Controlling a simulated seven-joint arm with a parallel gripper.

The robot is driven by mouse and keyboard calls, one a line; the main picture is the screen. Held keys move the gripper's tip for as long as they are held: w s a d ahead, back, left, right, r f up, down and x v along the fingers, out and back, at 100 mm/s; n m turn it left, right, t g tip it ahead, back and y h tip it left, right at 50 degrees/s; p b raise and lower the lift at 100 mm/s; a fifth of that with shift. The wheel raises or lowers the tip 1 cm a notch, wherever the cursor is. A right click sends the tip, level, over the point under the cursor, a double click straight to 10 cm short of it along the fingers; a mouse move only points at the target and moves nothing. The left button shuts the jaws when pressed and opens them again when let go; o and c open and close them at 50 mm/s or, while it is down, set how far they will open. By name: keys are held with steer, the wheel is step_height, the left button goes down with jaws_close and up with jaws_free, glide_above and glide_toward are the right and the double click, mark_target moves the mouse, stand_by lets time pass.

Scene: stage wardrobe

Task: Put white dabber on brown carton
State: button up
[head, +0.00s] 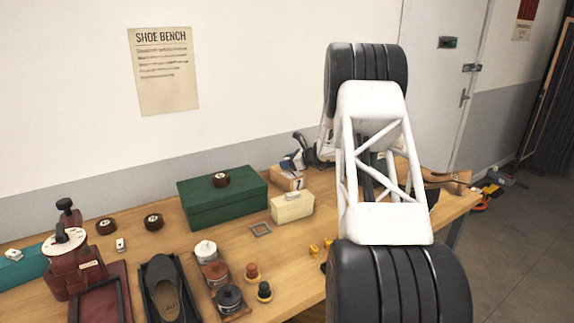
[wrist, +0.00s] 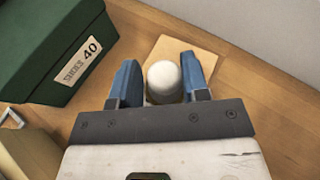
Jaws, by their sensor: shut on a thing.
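The white dabber (wrist: 164,76) shows as a rounded white top between the two blue fingers of my gripper (wrist: 160,84) in the wrist view. My gripper is shut on it. The brown carton (wrist: 207,57) lies just below and beyond the dabber, its tan top partly hidden by the dabber and a finger. In the head view, my gripper (head: 291,162) is low over the brown carton (head: 284,181) at the back of the bench. I cannot tell whether the dabber touches the carton's top.
A green shoe box (head: 222,198) with a dark round tin on it stands left of the carton. A cream box (head: 293,207) stands in front. Shoe-care items fill the left and front of the bench (head: 250,280). A wall (head: 240,100) rises behind.

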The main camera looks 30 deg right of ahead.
steer(key=shift+f, duration=0.4)
steer(key=shift+f, duration=0.1)
steer(key=o, duration=0.9)
steer(key=shift+s+d+r, duration=0.25)
steer(key=shift+s+r, duration=0.05)
steer(key=v, duration=1.1)
steer(key=shift+s+a, duration=0.1)
steer(key=shift+s, duration=0.05)
